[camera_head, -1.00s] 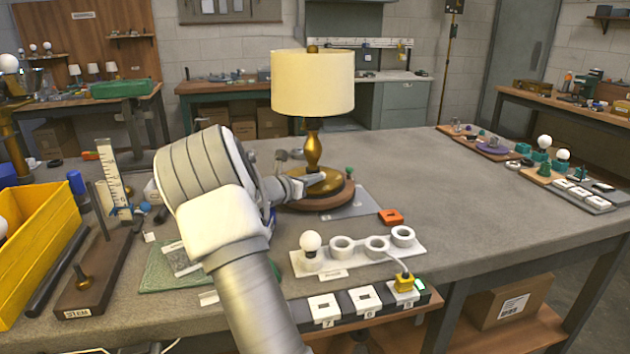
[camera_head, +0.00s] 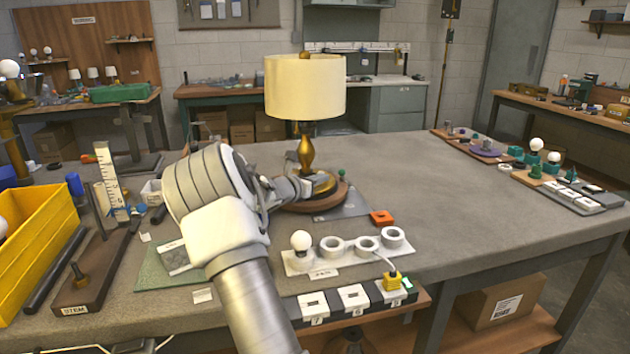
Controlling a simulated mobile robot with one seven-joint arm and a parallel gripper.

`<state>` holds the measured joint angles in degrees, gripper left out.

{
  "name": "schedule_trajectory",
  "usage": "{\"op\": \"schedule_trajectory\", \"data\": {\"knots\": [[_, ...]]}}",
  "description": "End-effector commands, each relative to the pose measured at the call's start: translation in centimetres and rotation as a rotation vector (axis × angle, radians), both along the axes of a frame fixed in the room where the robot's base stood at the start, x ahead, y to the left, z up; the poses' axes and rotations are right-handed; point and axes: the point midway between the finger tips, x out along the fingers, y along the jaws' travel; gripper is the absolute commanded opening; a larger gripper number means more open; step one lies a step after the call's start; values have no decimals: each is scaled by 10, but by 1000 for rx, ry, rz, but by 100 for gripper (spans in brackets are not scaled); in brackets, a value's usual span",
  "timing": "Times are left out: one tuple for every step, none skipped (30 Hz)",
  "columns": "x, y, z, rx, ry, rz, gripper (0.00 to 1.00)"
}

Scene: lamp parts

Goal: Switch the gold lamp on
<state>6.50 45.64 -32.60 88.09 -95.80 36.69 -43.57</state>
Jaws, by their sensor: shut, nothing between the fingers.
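The gold lamp (camera_head: 306,158) stands upright on the workbench, with a cream shade (camera_head: 305,86), a gold stem and a round wooden base (camera_head: 325,204). The shade looks unlit. My gripper (camera_head: 308,188) is shut and empty, at the left side of the lamp's base near the foot of the stem. I cannot tell whether it touches the lamp. My wrist covers the left part of the base. A small green knob (camera_head: 341,172) shows at the right of the base. No switch can be made out clearly.
A yellow bin (camera_head: 40,240) stands at the left. The bench's right middle is clear.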

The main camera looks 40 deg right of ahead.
Motion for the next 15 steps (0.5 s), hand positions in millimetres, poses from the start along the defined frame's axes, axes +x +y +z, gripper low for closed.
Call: {"op": "schedule_trajectory", "data": {"knots": [[-1,-4,0,0,0,-1,0],[-1,-6,0,0,0,-1,0],[-1,-8,0,0,0,-1,0],[-1,-10,0,0,0,-1,0],[-1,-11,0,0,0,-1,0],[-1,-14,0,-1,0,-1,0],[-1,-15,0,-1,0,-1,0],[-1,-16,0,-1,0,-1,0],[-1,-18,0,0,0,-1,0],[0,-19,0,0,0,0,0],[0,-20,0,0,0,0,0],[0,-20,0,1,0,0,0],[0,-21,0,1,0,0,0],[0,-21,0,1,0,0,0],[0,-21,0,0,0,0,0]]}}
